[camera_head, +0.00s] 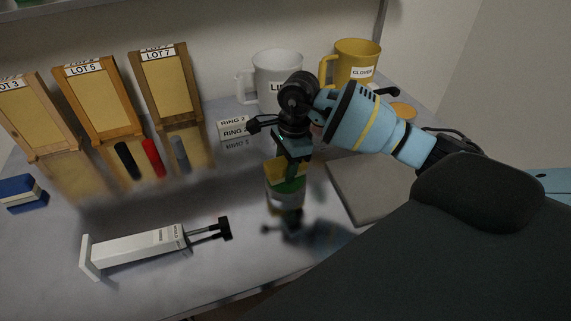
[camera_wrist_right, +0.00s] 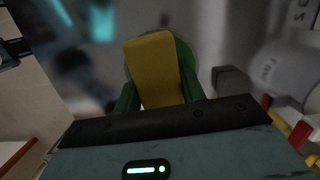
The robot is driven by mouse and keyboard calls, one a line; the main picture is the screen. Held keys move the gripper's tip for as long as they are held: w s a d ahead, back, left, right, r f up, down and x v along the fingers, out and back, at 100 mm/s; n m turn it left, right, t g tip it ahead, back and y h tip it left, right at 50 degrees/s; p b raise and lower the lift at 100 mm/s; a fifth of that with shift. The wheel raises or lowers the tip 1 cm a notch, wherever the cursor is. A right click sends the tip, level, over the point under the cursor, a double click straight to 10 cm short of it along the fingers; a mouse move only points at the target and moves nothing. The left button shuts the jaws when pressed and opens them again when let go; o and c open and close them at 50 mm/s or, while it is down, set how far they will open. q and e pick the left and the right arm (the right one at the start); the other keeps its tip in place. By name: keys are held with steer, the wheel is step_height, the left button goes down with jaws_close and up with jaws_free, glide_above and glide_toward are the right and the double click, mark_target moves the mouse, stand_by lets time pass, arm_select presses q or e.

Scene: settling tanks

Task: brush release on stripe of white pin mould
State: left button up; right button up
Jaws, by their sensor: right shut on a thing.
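A white mould-like block (camera_head: 140,250) with a small label lies on the table at the lower left of the head view. Two thin rods stick out of its right end to a black piece (camera_head: 225,229). My right gripper (camera_head: 292,148) points down near the middle of the table, shut on a yellow block-like piece (camera_head: 287,170) with green beside it. The yellow piece (camera_wrist_right: 157,68) also shows in the right wrist view, flanked by green sides (camera_wrist_right: 187,72). Below it, a pale labelled part is blurred; I cannot tell whether it touches the table. My left gripper is not in view.
Several framed boards lean at the back left. Black (camera_head: 127,160), red (camera_head: 153,158) and grey sticks lie before them. A white mug (camera_head: 279,75) and yellow mug (camera_head: 357,63) stand at the back. A blue-and-white block (camera_head: 20,192) sits left. A grey slab (camera_head: 375,190) lies right.

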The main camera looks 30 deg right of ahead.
mark_target(282, 163)
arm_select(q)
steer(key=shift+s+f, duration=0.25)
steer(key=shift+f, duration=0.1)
arm_select(e)
steer(key=shift+s+f, duration=0.1)
steer(key=shift+f, duration=0.45)
stand_by(1.1)
